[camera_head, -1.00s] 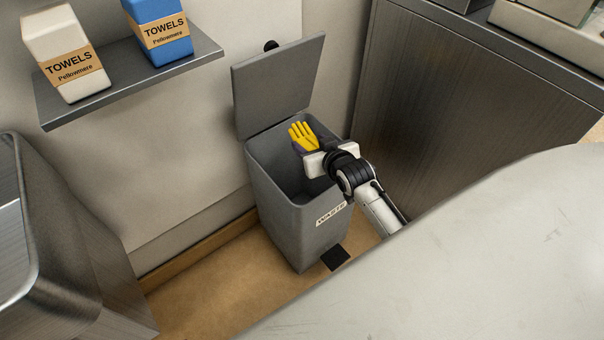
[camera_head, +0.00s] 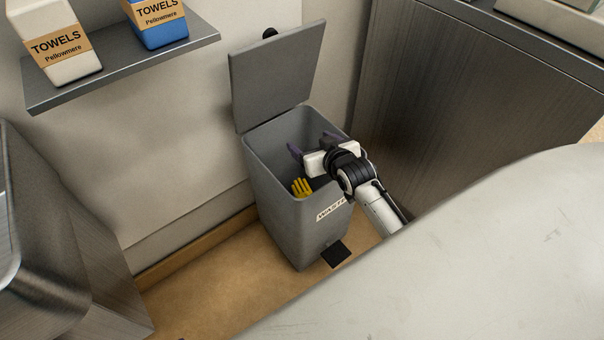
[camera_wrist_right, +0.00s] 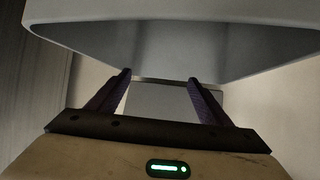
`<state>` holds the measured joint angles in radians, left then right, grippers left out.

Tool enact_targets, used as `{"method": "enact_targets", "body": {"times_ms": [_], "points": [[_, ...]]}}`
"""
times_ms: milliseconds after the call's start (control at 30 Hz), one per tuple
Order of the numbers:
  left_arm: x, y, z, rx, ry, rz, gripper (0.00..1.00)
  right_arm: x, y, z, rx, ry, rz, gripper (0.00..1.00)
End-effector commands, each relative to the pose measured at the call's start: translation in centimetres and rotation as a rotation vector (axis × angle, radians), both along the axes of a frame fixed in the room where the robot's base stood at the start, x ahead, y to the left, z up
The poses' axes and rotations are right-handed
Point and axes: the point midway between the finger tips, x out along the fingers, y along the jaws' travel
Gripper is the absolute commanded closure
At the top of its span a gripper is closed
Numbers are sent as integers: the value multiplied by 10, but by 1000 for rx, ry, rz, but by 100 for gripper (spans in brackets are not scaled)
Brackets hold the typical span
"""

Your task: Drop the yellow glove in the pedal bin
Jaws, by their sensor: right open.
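The grey pedal bin (camera_head: 283,220) stands on the floor with its lid (camera_head: 278,75) raised; a label on its front is partly legible. The yellow glove (camera_head: 302,187) is inside the bin, below the rim, near the front wall. My right gripper (camera_head: 311,143) is over the bin's opening, its two dark fingers spread apart with nothing between them. In the right wrist view the fingers (camera_wrist_right: 158,82) are also apart and empty, with grey bin walls (camera_wrist_right: 180,50) around; the glove does not show there. My left gripper is not in view.
A shelf (camera_head: 130,62) with white (camera_head: 55,42) and blue (camera_head: 158,22) towel packs is on the wall at left. A steel cabinet (camera_head: 440,110) stands right of the bin. A pale worktop (camera_head: 460,260) fills the lower right. A black pedal (camera_head: 335,254) is at the bin's foot.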

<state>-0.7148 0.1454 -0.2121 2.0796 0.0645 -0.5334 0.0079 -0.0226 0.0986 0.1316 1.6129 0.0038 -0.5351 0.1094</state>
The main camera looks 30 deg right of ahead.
Motion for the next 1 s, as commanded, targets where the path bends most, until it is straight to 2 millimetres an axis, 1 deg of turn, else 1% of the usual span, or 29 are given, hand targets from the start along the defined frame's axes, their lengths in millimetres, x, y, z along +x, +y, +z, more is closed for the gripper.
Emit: {"method": "enact_targets", "body": {"times_ms": [133, 400, 533, 700, 1000], "points": [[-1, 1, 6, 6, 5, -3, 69, -15, 3, 10, 0, 1, 0, 27], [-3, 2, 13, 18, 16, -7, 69, -62, 11, 36, 1, 2, 0, 27], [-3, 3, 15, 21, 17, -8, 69, -78, 14, 44, 1, 2, -1, 27], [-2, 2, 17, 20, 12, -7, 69, -87, 16, 49, 0, 0, -1, 27], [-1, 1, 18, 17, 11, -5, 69, -87, 16, 49, 1, -1, 0, 27]]}}
